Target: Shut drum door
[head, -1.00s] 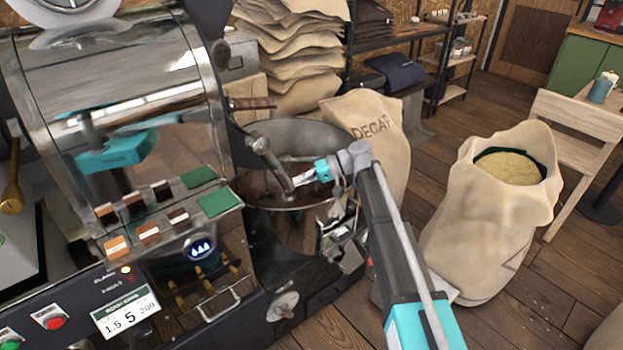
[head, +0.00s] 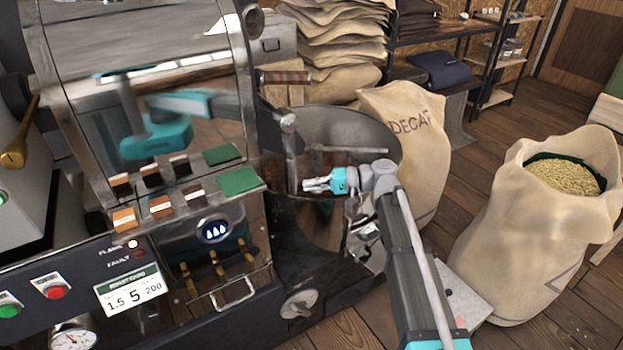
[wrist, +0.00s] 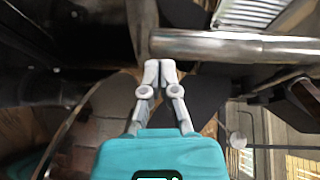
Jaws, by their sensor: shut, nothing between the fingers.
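The drum door's metal arm (head: 292,155) shows in the head view at the right end of the roaster's front. It hangs almost straight down from a round metal knob (head: 288,120). How much gap is left behind the door cannot be told. My gripper (head: 306,186) is shut and empty, with its fingertips close to the lower end of the arm, on its right. In the wrist view, the closed fingertips (wrist: 160,64) are just below a thick metal bar (wrist: 235,47). Whether they touch it is unclear.
The round cooling pan (head: 350,135) lies behind my gripper. A decaf sack (head: 410,140) and an open bean sack (head: 525,245) stand to the right. A wooden handle (head: 285,77) juts out above.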

